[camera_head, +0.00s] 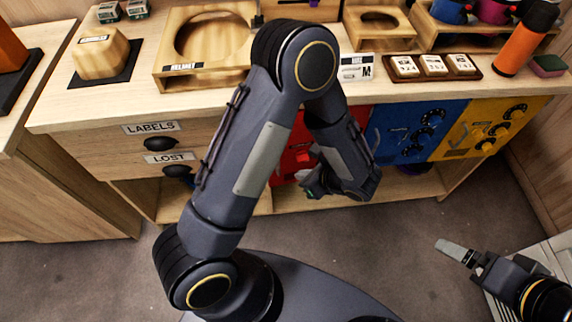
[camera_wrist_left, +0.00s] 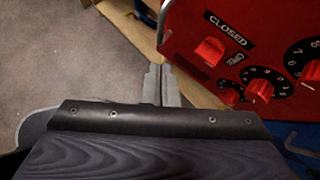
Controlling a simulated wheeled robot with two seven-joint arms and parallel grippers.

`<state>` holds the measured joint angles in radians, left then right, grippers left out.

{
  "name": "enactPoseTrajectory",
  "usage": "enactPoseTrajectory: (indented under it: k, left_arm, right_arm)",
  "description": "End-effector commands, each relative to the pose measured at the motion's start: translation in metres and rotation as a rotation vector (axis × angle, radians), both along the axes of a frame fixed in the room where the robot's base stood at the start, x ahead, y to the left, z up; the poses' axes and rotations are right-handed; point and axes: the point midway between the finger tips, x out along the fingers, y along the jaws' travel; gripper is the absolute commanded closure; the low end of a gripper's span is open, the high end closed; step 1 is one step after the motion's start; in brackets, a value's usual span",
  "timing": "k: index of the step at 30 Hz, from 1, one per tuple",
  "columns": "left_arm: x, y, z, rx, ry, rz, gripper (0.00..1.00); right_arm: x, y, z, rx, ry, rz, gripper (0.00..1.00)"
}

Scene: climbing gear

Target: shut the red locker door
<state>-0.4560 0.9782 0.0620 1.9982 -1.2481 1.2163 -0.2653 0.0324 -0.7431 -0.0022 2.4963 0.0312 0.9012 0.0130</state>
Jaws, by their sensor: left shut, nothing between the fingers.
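The red locker door (camera_head: 294,160) shows in the head view below the counter, largely hidden behind my left arm. In the left wrist view the red door (camera_wrist_left: 190,42) fills the upper right, with a CLOSED label (camera_wrist_left: 229,28), a red knob (camera_wrist_left: 209,51) and black dials. A metal handle runs at its left edge. I cannot tell how far the door stands open. My left gripper (camera_head: 309,190) is low in front of the red locker; its fingers (camera_wrist_left: 161,84) are together and empty, just below the door's lower left part. My right gripper (camera_head: 456,251) hangs over the floor at lower right.
A blue locker (camera_head: 402,122) and a yellow locker (camera_head: 473,137) stand right of the red one. Drawers (camera_head: 142,141) are at left. The counter (camera_head: 120,100) above holds wooden stands, label tiles and an orange bottle (camera_head: 527,38). The floor (camera_head: 90,275) in front is clear at left.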

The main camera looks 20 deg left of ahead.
Motion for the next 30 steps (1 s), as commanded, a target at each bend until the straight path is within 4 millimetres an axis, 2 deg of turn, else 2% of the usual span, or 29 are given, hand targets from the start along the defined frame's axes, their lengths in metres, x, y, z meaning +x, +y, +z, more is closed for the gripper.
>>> enactPoseTrajectory:
  k: [4,10,15,25,30]
  left_arm:
    - [0.005,0.022,-0.023,0.002,0.004,0.002,1.0]
    - [0.014,0.049,-0.019,0.0,0.0,0.003,1.0]
    - [0.017,0.057,-0.02,-0.001,0.0,0.0,1.0]
    - [0.018,0.058,-0.02,0.0,0.0,-0.003,1.0]
    - [0.032,0.077,-0.025,0.001,-0.005,-0.081,1.0]
  right_arm:
    - [0.0,0.0,0.0,0.0,0.0,0.0,0.0]
    - [0.0,0.0,0.006,0.0,0.0,0.0,0.0]
    - [0.0,0.0,0.007,0.0,0.0,0.0,0.0]
    - [0.0,0.0,0.006,0.0,0.0,0.0,0.0]
    - [0.0,0.0,-0.013,0.0,0.0,0.0,0.0]
